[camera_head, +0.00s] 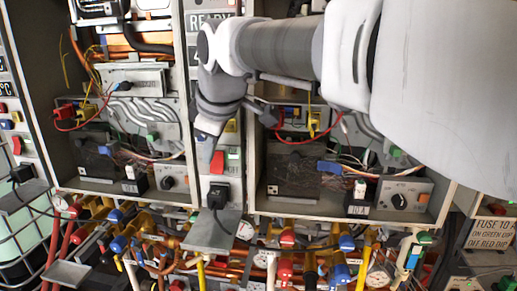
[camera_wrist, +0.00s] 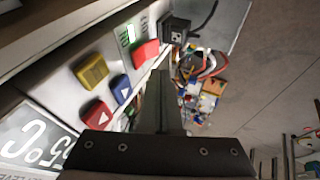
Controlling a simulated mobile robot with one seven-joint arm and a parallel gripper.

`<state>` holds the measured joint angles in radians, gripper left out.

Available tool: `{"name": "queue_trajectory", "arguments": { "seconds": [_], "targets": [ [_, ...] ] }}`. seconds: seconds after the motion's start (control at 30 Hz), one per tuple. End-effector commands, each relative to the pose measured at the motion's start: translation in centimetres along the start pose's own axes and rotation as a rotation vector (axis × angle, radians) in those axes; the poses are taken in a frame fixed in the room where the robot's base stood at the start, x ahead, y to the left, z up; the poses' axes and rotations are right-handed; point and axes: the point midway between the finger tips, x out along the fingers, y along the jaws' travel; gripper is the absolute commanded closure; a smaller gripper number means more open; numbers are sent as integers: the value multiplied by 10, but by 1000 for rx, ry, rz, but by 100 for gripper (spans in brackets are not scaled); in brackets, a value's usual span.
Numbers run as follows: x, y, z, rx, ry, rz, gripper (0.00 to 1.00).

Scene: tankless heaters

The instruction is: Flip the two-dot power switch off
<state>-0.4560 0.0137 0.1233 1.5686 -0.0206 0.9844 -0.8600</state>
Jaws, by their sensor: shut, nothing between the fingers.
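A red rocker switch (camera_head: 217,163) is on the narrow grey control panel between the two open heater cabinets. It also shows in the wrist view (camera_wrist: 146,53), beside a small green-and-white piece (camera_wrist: 130,33). I cannot make out dot marks clearly enough to count them. My gripper (camera_head: 207,143) is shut and empty, fingers pointing down, just above and left of the red switch in the head view. In the wrist view its shut fingers (camera_wrist: 162,85) end close to the red switch; I cannot tell whether they touch it. Another red switch (camera_head: 16,145) is on the far-left panel.
Yellow (camera_wrist: 92,70), blue (camera_wrist: 122,88) and red (camera_wrist: 98,113) buttons sit beside the fingers, near a display (camera_wrist: 32,135). A black plug (camera_head: 217,195) is below the switch, above a grey shelf (camera_head: 212,232). Pipes and valves crowd the area underneath.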

Motion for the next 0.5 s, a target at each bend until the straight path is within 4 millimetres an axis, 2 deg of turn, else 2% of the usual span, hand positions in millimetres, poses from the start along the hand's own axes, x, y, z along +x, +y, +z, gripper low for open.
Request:
{"name": "queue_trajectory", "arguments": {
  "seconds": [0.07, 0.3, 0.5],
  "targets": [
    [-5, 0, -3, 0, -1, -1, 100],
    [-59, 6, -3, 2, 1, 2, 100],
    [-91, 8, -4, 1, -1, -1, 100]
  ]
}}
